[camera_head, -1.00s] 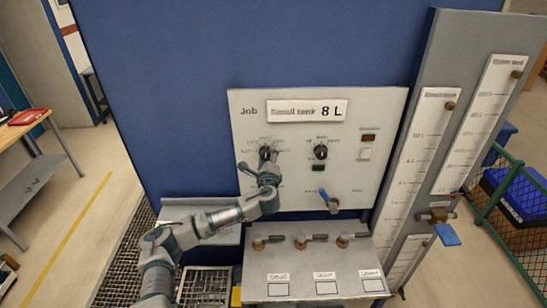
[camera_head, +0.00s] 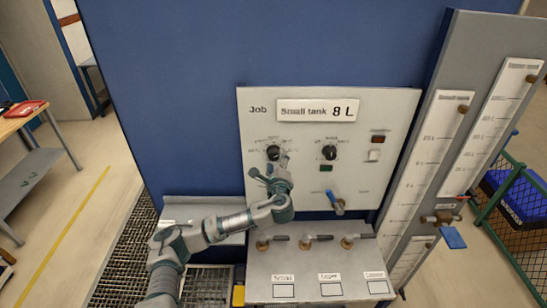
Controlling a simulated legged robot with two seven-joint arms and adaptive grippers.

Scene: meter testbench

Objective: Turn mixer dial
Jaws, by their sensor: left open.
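The white control panel (camera_head: 375,108) carries a "Small tank 8 L" sign (camera_head: 318,110). Two black dials sit below the sign: a left dial (camera_head: 273,153) and a right dial (camera_head: 330,153). The small print around them is too blurred to read, so I cannot tell which is the mixer dial. My left gripper (camera_head: 270,168) is open and empty, just below the left dial, and the dial shows clear above it. I cannot tell whether a fingertip touches the panel. My right gripper is not in view.
A blue-handled lever (camera_head: 335,201) is low on the panel. Several brass valves, one of them the middle valve (camera_head: 307,242), stand on the grey ledge (camera_head: 350,268). Tall white gauges (camera_head: 432,140) rise at the right. A green mesh fence (camera_head: 510,215) stands at far right.

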